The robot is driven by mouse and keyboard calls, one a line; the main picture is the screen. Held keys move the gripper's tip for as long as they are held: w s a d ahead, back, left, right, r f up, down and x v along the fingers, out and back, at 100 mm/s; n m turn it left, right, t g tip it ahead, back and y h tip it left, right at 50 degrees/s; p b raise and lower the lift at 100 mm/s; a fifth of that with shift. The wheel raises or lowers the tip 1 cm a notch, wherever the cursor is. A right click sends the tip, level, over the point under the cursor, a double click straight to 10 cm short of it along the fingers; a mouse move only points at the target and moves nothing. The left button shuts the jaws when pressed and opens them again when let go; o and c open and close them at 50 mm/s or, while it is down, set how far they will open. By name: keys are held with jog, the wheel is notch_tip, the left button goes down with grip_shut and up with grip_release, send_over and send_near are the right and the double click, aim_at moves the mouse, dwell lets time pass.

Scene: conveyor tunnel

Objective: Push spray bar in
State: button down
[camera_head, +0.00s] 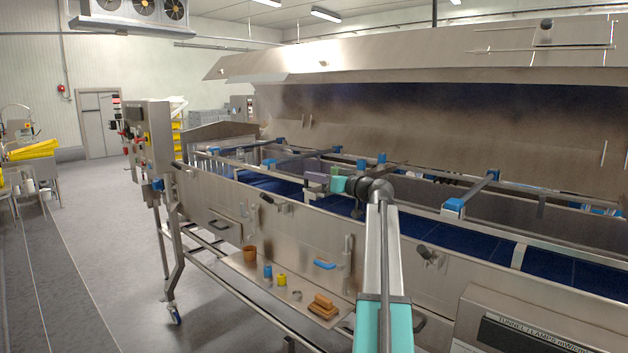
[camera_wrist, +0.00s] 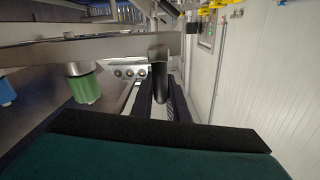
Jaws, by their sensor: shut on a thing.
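My gripper (camera_wrist: 161,108) shows in the wrist view as two dark fingers shut around a dark, round-ended piece (camera_wrist: 158,68), which looks like the end of the spray bar. A grey metal rail (camera_wrist: 60,50) crosses behind it. A green cap (camera_wrist: 85,88) hangs below the rail to the left, apart from my fingers. Several bars with blue caps (camera_head: 454,205) cross above the blue belt (camera_head: 440,230). I cannot tell how far in the held bar sits.
The raised hood (camera_head: 430,60) hangs over the tunnel. A control box (camera_head: 150,140) stands at its left end.

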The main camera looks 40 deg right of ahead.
jog(key=c, duration=1.8)
grip_release()
jog(key=shift+o, duration=0.2)
jog(key=s+d+b, duration=0.1)
jog(key=s+b, duration=0.3)
jog(key=s, duration=1)
jog(key=shift+w, duration=0.1)
